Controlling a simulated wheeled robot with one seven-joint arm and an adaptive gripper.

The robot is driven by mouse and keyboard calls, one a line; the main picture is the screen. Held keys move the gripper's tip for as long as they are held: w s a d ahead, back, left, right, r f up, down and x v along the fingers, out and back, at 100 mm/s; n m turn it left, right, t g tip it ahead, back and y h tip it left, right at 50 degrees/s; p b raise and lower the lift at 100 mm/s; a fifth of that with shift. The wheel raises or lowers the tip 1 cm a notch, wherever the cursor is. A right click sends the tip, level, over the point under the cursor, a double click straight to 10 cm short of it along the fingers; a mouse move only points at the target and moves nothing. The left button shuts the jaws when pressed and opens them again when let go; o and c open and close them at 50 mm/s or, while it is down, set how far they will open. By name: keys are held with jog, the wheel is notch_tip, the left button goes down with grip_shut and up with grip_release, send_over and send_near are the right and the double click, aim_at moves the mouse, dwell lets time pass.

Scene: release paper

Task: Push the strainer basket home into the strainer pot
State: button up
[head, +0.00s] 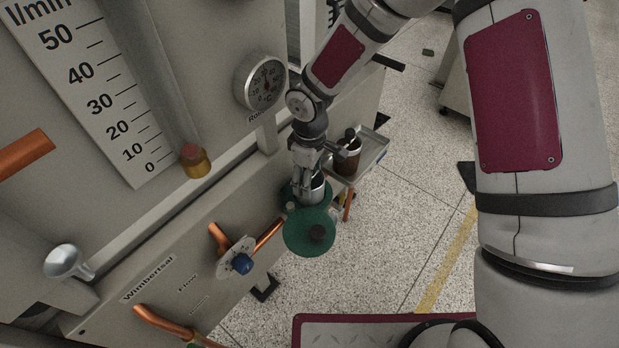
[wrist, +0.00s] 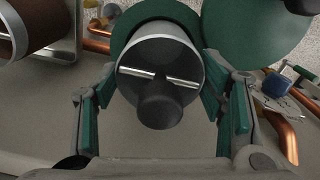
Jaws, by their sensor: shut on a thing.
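The strainer basket (wrist: 158,52) is a grey metal cylinder with a bright crossbar and a black knob. My gripper (wrist: 160,80) is shut on the basket, with one green-padded finger against each side. The basket (head: 318,190) also shows in the head view below my gripper (head: 307,184), partly hidden by the fingers. The green strainer pot (head: 287,192) is around and below the basket, and its rim (wrist: 122,32) shows behind the basket in the wrist view. How deep the basket sits in the pot is hidden.
A round green lid (head: 300,240) with a black knob lies swung out beside the pot. A side tray (head: 372,150) holds a brown container (head: 347,160). A blue valve knob (head: 243,264), copper pipes (head: 270,235) and a dial gauge (head: 262,82) are close by on the panel.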

jog(key=shift+r+p, duration=0.3)
jog(key=shift+r, duration=0.45)
jog(key=shift+f+b, duration=1.85)
jog(key=shift+f, duration=1.15)
dwell(1.1)
jog(key=o, duration=1.8)
notch_tip(320, 180, up, 12)
jog(key=shift+r, duration=0.1)
